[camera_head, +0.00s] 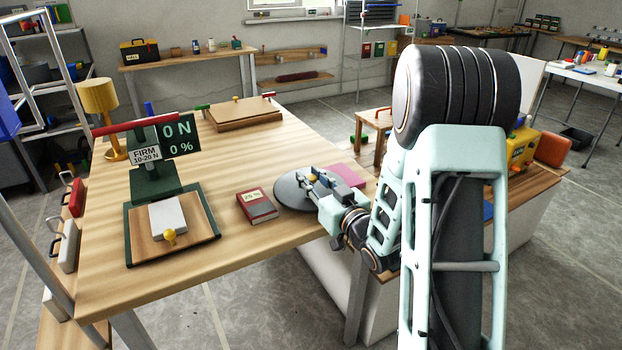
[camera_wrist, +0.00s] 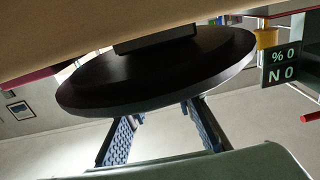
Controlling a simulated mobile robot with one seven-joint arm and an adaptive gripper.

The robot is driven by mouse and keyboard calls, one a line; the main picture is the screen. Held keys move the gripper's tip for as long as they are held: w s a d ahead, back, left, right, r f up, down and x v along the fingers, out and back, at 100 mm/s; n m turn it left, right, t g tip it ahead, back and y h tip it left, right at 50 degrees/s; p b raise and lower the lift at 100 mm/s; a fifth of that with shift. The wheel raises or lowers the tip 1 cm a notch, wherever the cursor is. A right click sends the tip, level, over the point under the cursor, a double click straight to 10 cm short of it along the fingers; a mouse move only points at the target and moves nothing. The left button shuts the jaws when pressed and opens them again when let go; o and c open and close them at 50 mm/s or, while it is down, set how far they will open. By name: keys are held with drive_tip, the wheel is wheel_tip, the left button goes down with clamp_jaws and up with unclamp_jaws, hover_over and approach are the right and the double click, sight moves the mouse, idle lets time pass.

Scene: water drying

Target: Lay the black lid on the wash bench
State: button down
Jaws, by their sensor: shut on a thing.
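The black lid (camera_head: 293,192) is a flat dark disc over the near right part of the large wooden table (camera_head: 215,255). My gripper (camera_head: 322,182) is at its right side and shut on it. In the wrist view the lid (camera_wrist: 150,82) spans the picture above my fingers, which reach its near side. Where exactly the fingertips grip is hidden. I cannot tell whether the lid touches the tabletop. No label shows which surface is the wash bench; a lower wooden bench (camera_head: 541,176) with a pale side stands at the right, partly behind my arm.
A red box marked 25 % (camera_head: 257,206) lies just left of the lid, and a pink block (camera_head: 347,174) lies behind it. A green press (camera_head: 157,185) with a readout of 0 N and 0 % stands at the left. A yellow box (camera_head: 520,150) sits on the right bench.

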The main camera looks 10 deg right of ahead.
drive_tip(key=shift+f, duration=0.15)
drive_tip(key=c, duration=1.7)
unclamp_jaws()
drive_tip(key=shift+o, duration=0.2)
drive_tip(key=shift+r, duration=0.2)
drive_tip(key=v, duration=0.3)
drive_tip(key=p+v, duration=0.1)
drive_tip(key=v, duration=0.5)
drive_tip(key=shift+s+r+p, duration=0.15)
drive_tip(key=shift+r+p, duration=0.15)
drive_tip(key=shift+p, duration=0.05)
drive_tip(key=shift+d+p, duration=0.1)
drive_tip(key=shift+p, duration=1)
drive_tip(key=p, duration=0.3)
drive_tip(key=shift+s+d+f, duration=0.1)
drive_tip(key=shift+s+d, duration=0.1)
drive_tip(key=shift+s, duration=0.1)
drive_tip(key=shift+o, duration=0.3)
drive_tip(key=p+v, duration=0.2)
drive_tip(key=p, duration=0.2)
drive_tip(key=shift+a+f+p, duration=0.1)
drive_tip(key=shift+a+p, duration=0.05)
drive_tip(key=shift+p, duration=0.25)
